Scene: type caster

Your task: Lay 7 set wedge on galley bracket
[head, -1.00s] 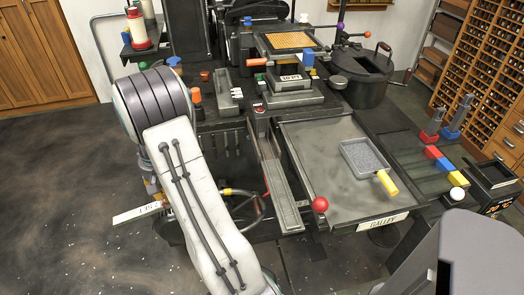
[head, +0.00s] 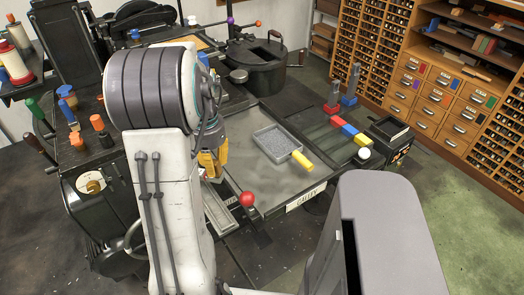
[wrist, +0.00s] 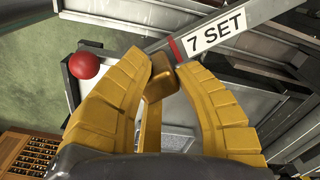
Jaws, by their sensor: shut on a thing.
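The 7 set wedge is a long grey bar with a red band and a white "7 SET" label (wrist: 212,37) in the wrist view. My gripper (wrist: 160,72) has its yellow fingers shut on a brass-coloured tab at the bar's underside. In the head view my gripper (head: 212,165) shows beside my arm, left of the galley (head: 285,175), a grey tray with a "GALLEY" plate (head: 306,198) on its front edge. My arm hides most of the wedge there. I cannot single out the bracket itself.
A grey pan (head: 277,142) with a yellow handle lies on the galley. A red ball knob (head: 247,199) stands at its front left corner; it also shows in the wrist view (wrist: 83,65). Coloured blocks (head: 349,130) lie to the right. A dark pot (head: 262,63) stands behind.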

